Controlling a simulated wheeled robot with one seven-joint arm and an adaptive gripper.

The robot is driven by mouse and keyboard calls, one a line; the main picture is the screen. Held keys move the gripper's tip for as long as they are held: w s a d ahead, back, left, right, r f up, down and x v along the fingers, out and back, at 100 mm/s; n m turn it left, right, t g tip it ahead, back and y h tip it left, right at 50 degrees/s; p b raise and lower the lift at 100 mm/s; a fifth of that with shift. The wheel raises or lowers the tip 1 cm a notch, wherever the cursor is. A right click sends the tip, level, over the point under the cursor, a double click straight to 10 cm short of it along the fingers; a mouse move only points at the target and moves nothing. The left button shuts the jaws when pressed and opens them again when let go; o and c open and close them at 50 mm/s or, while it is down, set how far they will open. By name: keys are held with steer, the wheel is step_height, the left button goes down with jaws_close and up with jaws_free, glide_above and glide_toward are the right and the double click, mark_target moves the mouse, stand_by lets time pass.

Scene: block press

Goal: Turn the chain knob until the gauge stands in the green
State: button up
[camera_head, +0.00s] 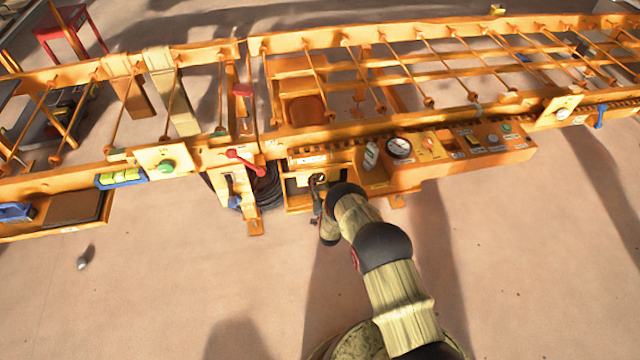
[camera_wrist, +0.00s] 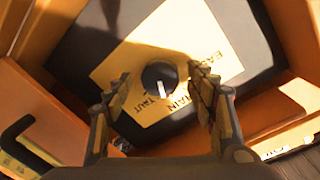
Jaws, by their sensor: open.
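The chain knob (camera_wrist: 160,78) is a round black knob with a white pointer mark in the wrist view. It sits on a yellow plate (camera_wrist: 110,65) lettered "CHAIN", "EASE" and "TAUT". My gripper (camera_wrist: 163,92) is open, with one finger on each side of the knob. Gaps show between the fingers and the knob in the picture; depth is hard to judge. In the head view my gripper (camera_head: 318,182) reaches into an orange open bay, and the knob is hidden there. A round white-faced gauge (camera_head: 399,147) stands on the orange panel; its needle and zones are too small to read.
Orange walls (camera_wrist: 45,110) flank the knob plate, with a black handle (camera_wrist: 18,130) at lower left. A small bottle (camera_head: 371,155) stands beside the gauge. A red lever (camera_head: 245,160) is left of the bay. The floor in front is mostly clear.

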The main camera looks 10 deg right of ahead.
steer(key=s, duration=1.1)
steer(key=shift+s+a+r, duration=0.35)
steer(key=shift+s+a, duration=0.05)
steer(key=shift+a, duration=0.05)
